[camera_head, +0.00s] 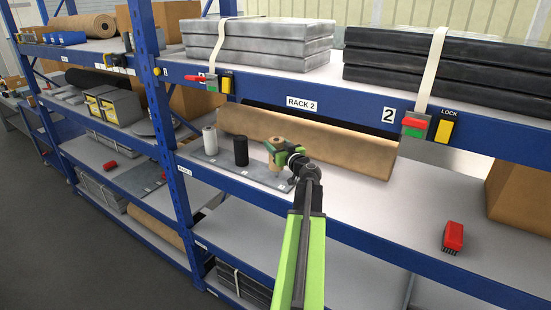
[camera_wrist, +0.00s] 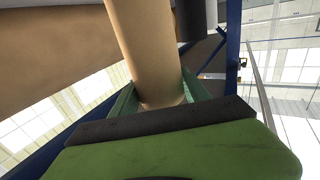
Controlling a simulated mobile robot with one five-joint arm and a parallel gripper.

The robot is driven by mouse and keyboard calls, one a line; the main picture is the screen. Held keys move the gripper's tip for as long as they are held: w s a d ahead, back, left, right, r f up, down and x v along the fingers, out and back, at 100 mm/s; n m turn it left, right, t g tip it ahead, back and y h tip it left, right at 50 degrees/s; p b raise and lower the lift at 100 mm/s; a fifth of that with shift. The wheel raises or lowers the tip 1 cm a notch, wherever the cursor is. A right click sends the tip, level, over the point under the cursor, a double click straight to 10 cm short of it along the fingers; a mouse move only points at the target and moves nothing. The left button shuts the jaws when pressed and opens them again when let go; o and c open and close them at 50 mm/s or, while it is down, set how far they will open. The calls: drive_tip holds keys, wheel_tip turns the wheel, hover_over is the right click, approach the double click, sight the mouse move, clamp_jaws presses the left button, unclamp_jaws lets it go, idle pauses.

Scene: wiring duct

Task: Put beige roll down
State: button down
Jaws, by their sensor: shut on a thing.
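The beige roll (camera_head: 274,168) is upright at the right end of a grey board (camera_head: 225,167) on the middle shelf, to the right of a black roll (camera_head: 240,152) and a white roll (camera_head: 209,140). My gripper (camera_head: 274,147) is around its upper part. In the wrist view my gripper's green fingers (camera_wrist: 160,98) sit on both sides of the beige roll (camera_wrist: 147,45), shut on it. A dark roll (camera_wrist: 190,20) shows beside it there. I cannot tell whether the roll's bottom touches the board.
A red brush-like object (camera_head: 453,237) lies on the shelf (camera_head: 390,215) to the right, with bare shelf between. The upper blue beam (camera_head: 300,103) and strapped grey slabs (camera_head: 258,43) are overhead. The shelf's blue front beam (camera_head: 350,235) runs below.

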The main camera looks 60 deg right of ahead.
wheel_tip(320, 180, down, 4)
drive_tip(key=b, duration=0.3)
drive_tip(key=shift+d+r+b, duration=0.1)
drive_tip(key=shift+b, duration=0.25)
drive_tip(key=shift+r, duration=0.15)
drive_tip(key=shift+f, duration=0.4)
drive_tip(key=c, duration=0.5)
unclamp_jaws()
drive_tip(key=shift+r, duration=0.35)
drive_tip(key=shift+s+r+p, duration=0.2)
drive_tip(key=shift+p, duration=0.1)
drive_tip(key=v, duration=1.1)
drive_tip(key=shift+s+a+f, duration=0.1)
drive_tip(key=shift+s+a, duration=0.1)
drive_tip(key=shift+a, duration=0.05)
